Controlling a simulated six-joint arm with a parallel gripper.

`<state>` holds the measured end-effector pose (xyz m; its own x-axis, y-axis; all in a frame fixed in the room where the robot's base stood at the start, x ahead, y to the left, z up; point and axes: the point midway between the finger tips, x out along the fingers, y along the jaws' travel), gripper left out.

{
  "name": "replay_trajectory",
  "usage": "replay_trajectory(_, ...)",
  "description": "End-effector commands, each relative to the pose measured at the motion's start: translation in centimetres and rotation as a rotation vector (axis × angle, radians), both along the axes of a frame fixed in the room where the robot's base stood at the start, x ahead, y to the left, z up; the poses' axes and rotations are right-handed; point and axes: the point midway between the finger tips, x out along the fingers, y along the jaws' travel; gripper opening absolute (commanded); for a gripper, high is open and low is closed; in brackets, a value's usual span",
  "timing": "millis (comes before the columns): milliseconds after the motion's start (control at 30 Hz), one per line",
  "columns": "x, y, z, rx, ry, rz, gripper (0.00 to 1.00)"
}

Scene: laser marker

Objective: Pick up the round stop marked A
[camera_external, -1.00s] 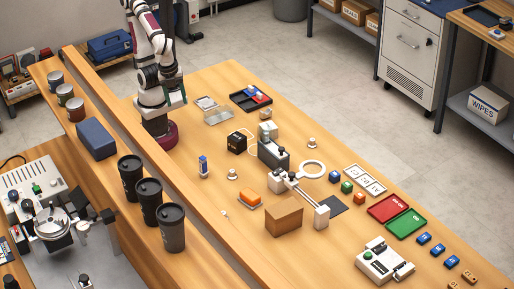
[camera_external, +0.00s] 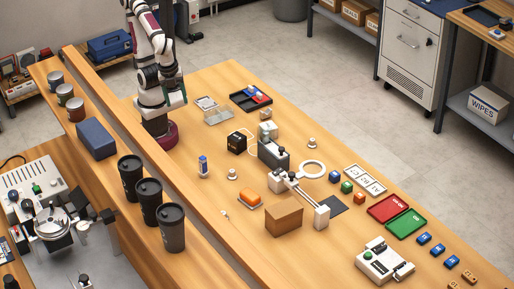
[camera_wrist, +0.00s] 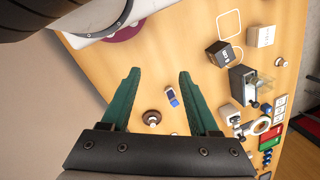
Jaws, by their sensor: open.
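Two small round pale stops stand on the wooden table. In the wrist view a round stop with a brown base (camera_wrist: 151,118) lies between my green fingers, next to the blue-and-white bottle (camera_wrist: 172,97). My gripper (camera_wrist: 160,72) is open and empty. In the external view my gripper (camera_external: 176,94) is raised above the table, apart from both stops.
Black cups (camera_external: 171,228) line the raised shelf at left. The table's front left stretch is mostly clear.

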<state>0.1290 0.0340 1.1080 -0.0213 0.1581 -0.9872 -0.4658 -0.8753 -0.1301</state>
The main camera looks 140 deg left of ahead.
Motion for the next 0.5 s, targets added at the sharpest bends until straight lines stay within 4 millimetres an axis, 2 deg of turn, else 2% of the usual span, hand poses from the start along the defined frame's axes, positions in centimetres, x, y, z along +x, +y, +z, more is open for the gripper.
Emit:
replay_trajectory(167,0.0,0.0,0.0,0.000,0.000,0.000,0.61)
replay_trajectory(267,0.2,-0.7,-0.4,-0.048,0.033,0.069,0.61)
replay_trajectory(367,1.4,-3.6,-1.6,-0.230,0.152,0.349,0.61)
replay_trajectory(467,5.8,-6.8,-3.2,-0.499,0.317,0.822,0.61)
replay_trajectory(500,8.4,-7.5,-3.9,-0.610,0.381,1.033,0.61)
